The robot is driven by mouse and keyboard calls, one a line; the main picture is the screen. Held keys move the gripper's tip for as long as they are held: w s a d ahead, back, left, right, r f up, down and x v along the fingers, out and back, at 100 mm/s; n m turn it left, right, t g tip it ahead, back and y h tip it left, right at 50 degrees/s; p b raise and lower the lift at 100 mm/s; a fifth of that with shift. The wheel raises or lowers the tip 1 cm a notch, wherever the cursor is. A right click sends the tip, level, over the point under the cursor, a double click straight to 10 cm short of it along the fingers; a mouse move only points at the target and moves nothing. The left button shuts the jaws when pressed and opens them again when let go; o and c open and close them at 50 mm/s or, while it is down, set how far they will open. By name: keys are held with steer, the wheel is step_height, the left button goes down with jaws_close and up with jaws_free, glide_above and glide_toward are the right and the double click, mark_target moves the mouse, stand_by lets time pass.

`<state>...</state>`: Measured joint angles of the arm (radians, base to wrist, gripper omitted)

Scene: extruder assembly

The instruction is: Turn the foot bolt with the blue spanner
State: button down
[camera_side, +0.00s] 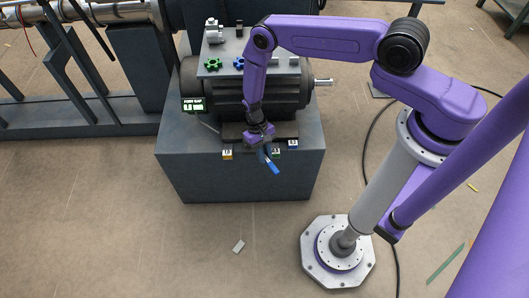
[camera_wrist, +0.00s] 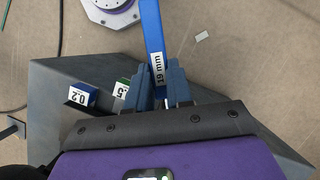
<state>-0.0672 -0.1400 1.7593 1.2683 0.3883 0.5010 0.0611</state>
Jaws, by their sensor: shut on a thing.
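The blue spanner (camera_side: 273,166) is in my gripper (camera_side: 262,146) at the front edge of the motor's block. In the wrist view the spanner (camera_wrist: 153,30) carries a "19 mm" label and runs up between the two fingers of my gripper (camera_wrist: 164,78), which are shut on it. Its handle end points toward the front right in the side view. Its jaw end is hidden by my gripper in both views. I cannot make out the foot bolt in either view, nor whether the spanner touches it.
The motor (camera_side: 285,92) sits on a dark block (camera_side: 235,180). A "FOOT GAP" display (camera_side: 193,104) stands at its left. Small tagged pieces lie along the front edge: yellow (camera_side: 227,155), green (camera_wrist: 122,90) and blue (camera_wrist: 82,95). Green (camera_side: 213,64) and blue (camera_side: 238,63) knobs sit above.

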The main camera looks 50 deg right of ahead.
steer(key=shift+f, duration=0.6)
steer(key=w+a+m+t+y, duration=0.3)
steer(key=w+a+m, duration=0.3)
steer(key=m, duration=0.7)
steer(key=shift+w+a+t, duration=0.35)
steer(key=shift+w+t, duration=0.05)
steer(key=shift+w, duration=0.35)
stand_by(0.5)
steer(key=shift+r, duration=1)
stand_by(0.8)
steer(key=shift+a+r, duration=0.1)
steer(key=shift+r, duration=2.4)
steer(key=shift+r, duration=0.1)
